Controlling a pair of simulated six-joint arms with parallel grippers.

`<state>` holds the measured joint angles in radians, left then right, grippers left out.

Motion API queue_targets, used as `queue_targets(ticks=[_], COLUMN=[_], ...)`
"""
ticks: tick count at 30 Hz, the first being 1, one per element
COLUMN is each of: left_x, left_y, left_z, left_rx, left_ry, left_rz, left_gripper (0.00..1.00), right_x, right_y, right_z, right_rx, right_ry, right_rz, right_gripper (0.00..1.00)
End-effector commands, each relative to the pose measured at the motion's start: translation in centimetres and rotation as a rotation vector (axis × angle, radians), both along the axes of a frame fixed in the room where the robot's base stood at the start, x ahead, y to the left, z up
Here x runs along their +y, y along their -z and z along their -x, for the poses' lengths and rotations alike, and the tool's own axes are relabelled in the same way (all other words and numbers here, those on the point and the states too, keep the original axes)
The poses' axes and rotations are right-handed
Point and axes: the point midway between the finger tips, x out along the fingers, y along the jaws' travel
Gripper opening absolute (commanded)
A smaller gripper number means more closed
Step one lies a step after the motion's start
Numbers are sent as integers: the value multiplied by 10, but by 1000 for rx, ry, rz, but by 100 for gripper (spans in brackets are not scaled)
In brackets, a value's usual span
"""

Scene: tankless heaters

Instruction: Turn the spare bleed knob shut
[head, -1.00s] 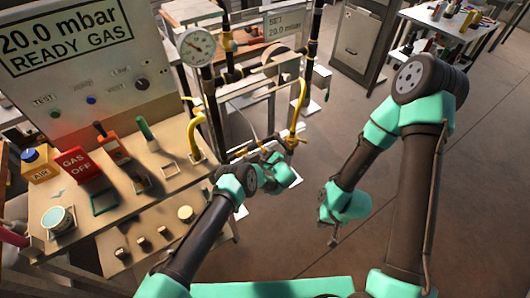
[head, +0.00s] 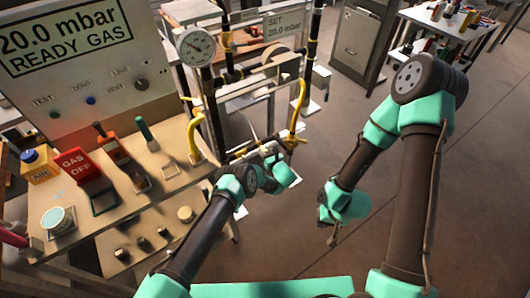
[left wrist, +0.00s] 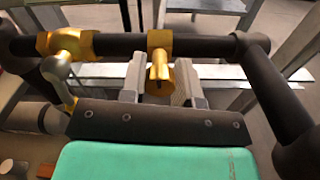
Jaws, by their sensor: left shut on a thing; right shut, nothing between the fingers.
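A brass bleed knob (left wrist: 159,72) hangs from a dark horizontal pipe (left wrist: 205,46) in the left wrist view. My left gripper (left wrist: 159,84) has its two grey fingers on either side of this knob and is shut on it. In the head view my left gripper (head: 262,147) is at the lower pipe of the stand, and the knob is too small to make out there. No label shows on the knob. My right gripper (head: 332,236) is shut and empty, hanging over the floor away from the stand.
A second brass fitting (left wrist: 66,43) with a silver lever is left of the knob on the same pipe. A yellow pipe (head: 301,98) and a pressure gauge (head: 195,46) are close by. A bench (head: 120,215) with knobs and tools stands left.

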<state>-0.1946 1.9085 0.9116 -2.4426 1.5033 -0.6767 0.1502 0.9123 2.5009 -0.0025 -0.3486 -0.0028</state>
Motion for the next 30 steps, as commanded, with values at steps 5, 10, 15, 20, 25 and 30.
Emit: queue_targets(ticks=[5,10,15,20,25,30], left_x=[0,0,0,0,0,0], left_y=[0,0,0,0,0,0], left_z=[0,0,0,0,0,0], left_rx=[21,27,27,26,26,25], left_ry=[0,1,1,1,0,0], left_rz=[-35,-44,-44,-43,-43,-42], left_gripper=[5,5,5,37,53,54], right_x=[0,0,0,0,0,0], right_y=[0,0,0,0,0,0], right_z=[0,0,0,0,0,0], right_rx=[0,0,0,0,0,0], right_ry=[0,0,0,0,0,0], right_rz=[0,0,0,0,0,0], right_gripper=[0,0,0,0,0,0])
